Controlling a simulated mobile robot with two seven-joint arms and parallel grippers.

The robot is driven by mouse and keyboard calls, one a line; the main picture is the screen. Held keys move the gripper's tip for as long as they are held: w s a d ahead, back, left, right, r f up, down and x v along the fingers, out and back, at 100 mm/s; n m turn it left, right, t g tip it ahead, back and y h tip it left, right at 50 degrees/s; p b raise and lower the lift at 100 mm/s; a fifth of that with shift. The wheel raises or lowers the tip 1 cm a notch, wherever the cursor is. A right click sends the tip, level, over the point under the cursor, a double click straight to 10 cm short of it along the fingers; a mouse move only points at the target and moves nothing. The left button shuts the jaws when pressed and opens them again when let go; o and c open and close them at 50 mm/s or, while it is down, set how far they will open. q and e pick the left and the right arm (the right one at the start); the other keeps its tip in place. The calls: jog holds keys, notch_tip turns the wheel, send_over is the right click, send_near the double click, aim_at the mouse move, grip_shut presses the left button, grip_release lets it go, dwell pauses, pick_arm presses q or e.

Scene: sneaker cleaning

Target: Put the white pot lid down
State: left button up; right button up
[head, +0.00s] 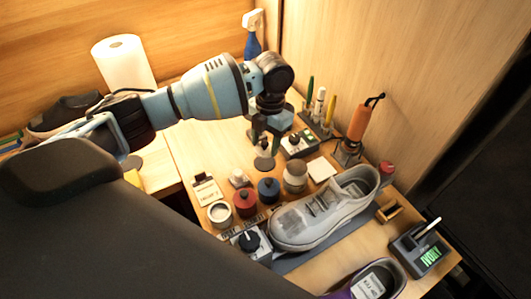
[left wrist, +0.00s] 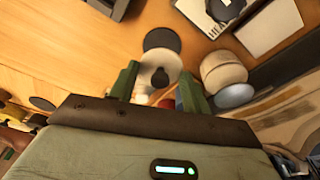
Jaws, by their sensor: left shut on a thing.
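My left gripper (head: 264,147) points down above the back part of the table, behind the row of pots. In the left wrist view its two green fingers (left wrist: 159,84) are shut on the white pot lid (left wrist: 148,68), a pale round disc with a dark middle. A dark round disc (left wrist: 162,39) shows on the table just past the lid. The gap between lid and table is hard to judge. The open white pot (head: 219,213) stands at the front left of the pots. My right gripper is not in view.
A red pot (head: 245,203), a blue pot (head: 269,190) and a beige jar (head: 295,178) stand close to the gripper. A grey sneaker (head: 318,215) lies to the right. A dark device (head: 298,144) and pen holder are behind. Bare wood lies left of the gripper.

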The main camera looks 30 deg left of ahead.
aim_at(265, 161)
pick_arm(q)
jog(key=shift+f, duration=2.45)
jog(key=o, duration=0.9)
jog(key=shift+f, duration=0.1)
jog(key=shift+o, duration=0.2)
jog(key=r, duration=0.4)
jog(key=w+r, duration=0.1)
jog(key=r, duration=0.7)
jog(key=shift+w+d, duration=0.15)
jog(key=shift+w, duration=0.25)
jog(key=shift+s, duration=0.1)
